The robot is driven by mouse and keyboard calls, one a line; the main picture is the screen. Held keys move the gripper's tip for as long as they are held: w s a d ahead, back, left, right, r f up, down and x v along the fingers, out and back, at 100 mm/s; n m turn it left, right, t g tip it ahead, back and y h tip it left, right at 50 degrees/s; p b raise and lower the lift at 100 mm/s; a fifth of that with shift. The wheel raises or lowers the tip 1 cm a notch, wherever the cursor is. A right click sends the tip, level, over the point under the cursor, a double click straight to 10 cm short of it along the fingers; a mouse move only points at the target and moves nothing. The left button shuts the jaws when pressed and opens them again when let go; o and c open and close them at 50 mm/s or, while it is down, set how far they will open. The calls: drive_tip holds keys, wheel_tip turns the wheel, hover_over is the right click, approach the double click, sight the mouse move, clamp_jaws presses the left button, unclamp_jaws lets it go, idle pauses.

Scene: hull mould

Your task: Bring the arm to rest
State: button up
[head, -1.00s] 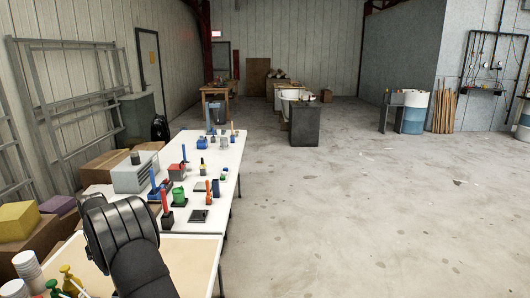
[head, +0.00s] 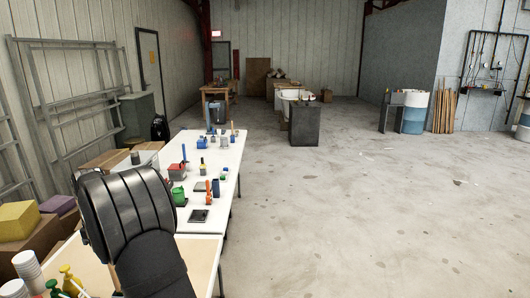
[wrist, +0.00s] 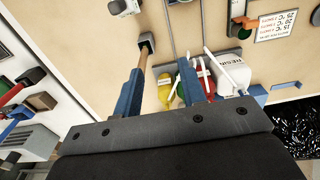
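My arm (head: 135,220) shows at the lower left of the head view, over the near end of the tables; the gripper's fingers are out of sight there. In the wrist view my gripper (wrist: 161,92) has its two blue fingers well apart, with nothing held between them. A wooden stick (wrist: 144,62) runs from a dark square holder beside the left finger; I cannot tell whether they touch. A yellow bottle (wrist: 165,90) lies in view between the fingers, and a white labelled bottle (wrist: 234,72) shows right of them.
A white table (head: 220,165) holds several small coloured tools and holders. A tan-topped table (head: 205,255) is nearest, with pump bottles (head: 70,280) and white cups (head: 28,266) at lower left. Boxes and a metal rack (head: 75,90) line the left wall.

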drive_tip(key=s+d+f, duration=0.2)
drive_tip(key=s+d, duration=0.4)
drive_tip(key=s, duration=0.1)
drive_tip(key=shift+d, duration=0.35)
